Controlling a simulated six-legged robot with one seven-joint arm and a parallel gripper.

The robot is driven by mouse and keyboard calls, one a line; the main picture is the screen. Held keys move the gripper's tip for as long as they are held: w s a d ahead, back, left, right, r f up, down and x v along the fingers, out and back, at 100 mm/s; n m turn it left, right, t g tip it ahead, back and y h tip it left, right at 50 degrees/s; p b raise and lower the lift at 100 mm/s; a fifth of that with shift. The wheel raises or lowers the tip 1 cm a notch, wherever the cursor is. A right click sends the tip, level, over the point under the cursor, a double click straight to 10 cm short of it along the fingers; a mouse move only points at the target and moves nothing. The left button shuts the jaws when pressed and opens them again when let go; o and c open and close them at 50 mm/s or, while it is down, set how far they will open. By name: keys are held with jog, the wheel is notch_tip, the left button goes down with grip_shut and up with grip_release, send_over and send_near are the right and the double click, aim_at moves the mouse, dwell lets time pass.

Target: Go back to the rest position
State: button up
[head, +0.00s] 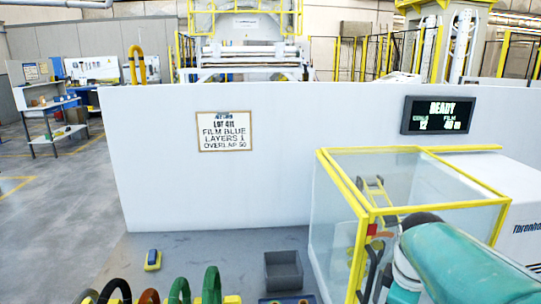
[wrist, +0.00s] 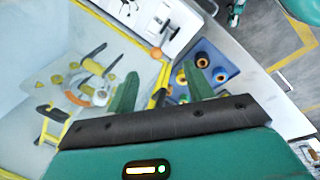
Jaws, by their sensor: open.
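My gripper (wrist: 160,88) shows in the wrist view with its two green fingers standing apart and nothing between them. It is over the yellow frame edge of a clear-walled enclosure, beside a blue tray (wrist: 232,70). The enclosure (head: 362,187) stands at the right in the head view, with a wrapping mechanism (wrist: 85,92) inside. My teal arm reaches in from the lower right of the head view, in front of the enclosure. My fingertips cannot be made out in that view.
Several coils (head: 180,291) stand at the bottom of the head view. A grey bin (head: 284,272) and a yellow-blue device (head: 153,260) are on the grey surface. A white wall carries a notice (head: 224,131) and READY display (head: 437,115).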

jog(key=s+a+r+m+t, duration=0.1)
jog(key=s+a+m, duration=0.3)
jog(key=a+m, duration=0.1)
jog(key=s+a+r+m+t+y, duration=0.1)
jog(key=s+a+m, duration=0.3)
jog(key=a, duration=0.4)
jog(key=shift+s+r+m+t, duration=0.2)
jog(key=shift+s+m+t, duration=0.2)
jog(key=shift+t, duration=0.3)
jog(key=c, duration=0.3)
jog(key=shift+w+d, duration=0.1)
jog(key=shift+d, duration=0.05)
jog(key=shift+c, duration=0.2)
jog(key=shift+d, duration=0.1)
